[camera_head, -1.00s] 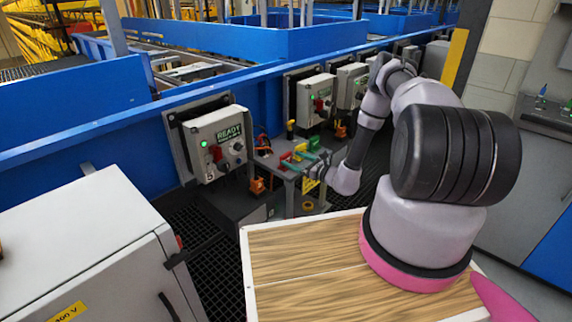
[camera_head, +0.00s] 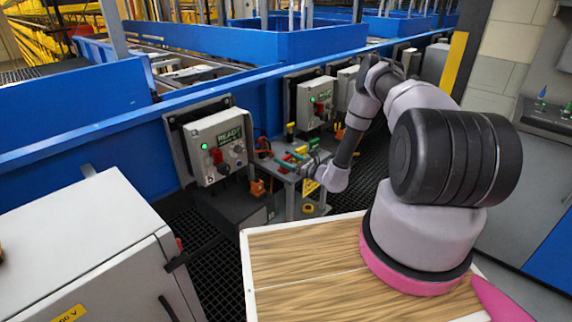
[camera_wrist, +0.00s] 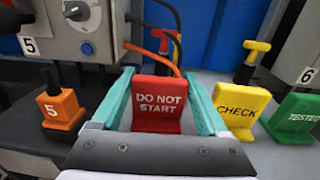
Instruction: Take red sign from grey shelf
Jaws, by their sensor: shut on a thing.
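The red sign (camera_wrist: 158,103) reads "DO NOT START" and stands upright between the two teal fingers of my gripper (camera_wrist: 163,98) in the wrist view. The fingers are shut on its sides. Its lower part is close to the grey shelf (camera_wrist: 262,158); I cannot tell whether it touches. In the head view my gripper (camera_head: 296,160) reaches over the grey shelf (camera_head: 286,176), and the sign is small and partly hidden there.
A yellow "CHECK" sign (camera_wrist: 238,107) stands close right of the gripper, with a green "TESTED" sign (camera_wrist: 298,118) beyond it. Orange cables (camera_wrist: 155,57) and a control box (camera_wrist: 82,25) are behind.

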